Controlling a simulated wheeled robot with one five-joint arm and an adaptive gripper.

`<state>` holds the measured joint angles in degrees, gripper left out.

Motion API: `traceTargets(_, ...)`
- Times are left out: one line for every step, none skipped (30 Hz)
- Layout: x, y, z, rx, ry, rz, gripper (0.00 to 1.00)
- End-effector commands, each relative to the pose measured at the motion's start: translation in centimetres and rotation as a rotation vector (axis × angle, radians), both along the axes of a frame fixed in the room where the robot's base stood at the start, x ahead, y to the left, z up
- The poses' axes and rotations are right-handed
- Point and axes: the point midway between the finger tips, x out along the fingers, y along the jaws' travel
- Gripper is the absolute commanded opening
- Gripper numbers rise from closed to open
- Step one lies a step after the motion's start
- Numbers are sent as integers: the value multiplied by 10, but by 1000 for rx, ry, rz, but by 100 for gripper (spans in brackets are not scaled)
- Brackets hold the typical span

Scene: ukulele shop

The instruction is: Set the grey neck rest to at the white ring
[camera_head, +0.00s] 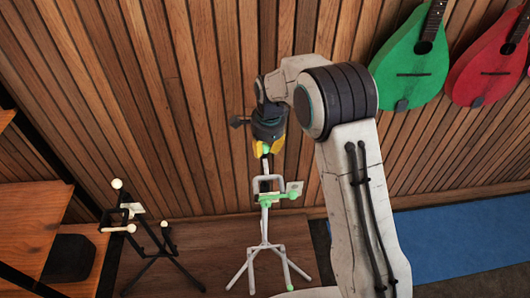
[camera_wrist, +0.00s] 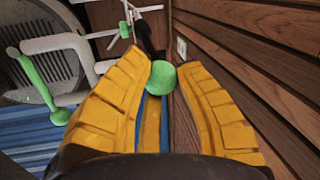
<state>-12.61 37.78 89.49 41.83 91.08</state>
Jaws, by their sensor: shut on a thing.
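A light grey stand with green parts (camera_head: 264,228) stands upright on the wooden floor in front of the slatted wall. My gripper (camera_head: 266,147) is above it, pointing down, with yellow fingers. It is shut on a green knob (camera_wrist: 162,77) at the top of the stand, between the two fingers in the wrist view. The knob also shows in the head view (camera_head: 264,148). A dark post runs away beyond the knob in the wrist view. Grey tubes and a green-tipped arm (camera_wrist: 40,82) are at the left there. I cannot clearly pick out the white ring.
A black stand with white balls (camera_head: 135,228) is at the left, beside a wooden shelf (camera_head: 33,218). A green (camera_head: 411,62) and a red ukulele (camera_head: 489,62) hang at the right, above a blue mat (camera_head: 455,240).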

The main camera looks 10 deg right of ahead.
Motion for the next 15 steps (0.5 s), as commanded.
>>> traceTargets(3,-1,23,3,-12,-4,0)
traceTargets(3,-1,29,3,-12,-4,0)
traceTargets(4,-1,36,3,-13,-4,0)
traceTargets(4,-1,41,3,-13,-4,0)
traceTargets(4,-1,45,3,-13,-4,0)
traceTargets(4,-1,50,3,-13,-4,0)
traceTargets(4,-1,54,3,-13,-4,0)
traceTargets(4,-1,57,3,-13,-4,0)
traceTargets(4,-1,60,3,-13,-4,0)
traceTargets(4,-1,62,2,-13,-4,0)
traceTargets(3,-1,63,2,-13,-4,0)
traceTargets(3,-1,65,2,-13,-4,0)
traceTargets(3,-1,66,2,-12,-4,0)
traceTargets(3,-1,67,2,-12,-4,0)
traceTargets(3,-1,67,2,-12,-4,0)
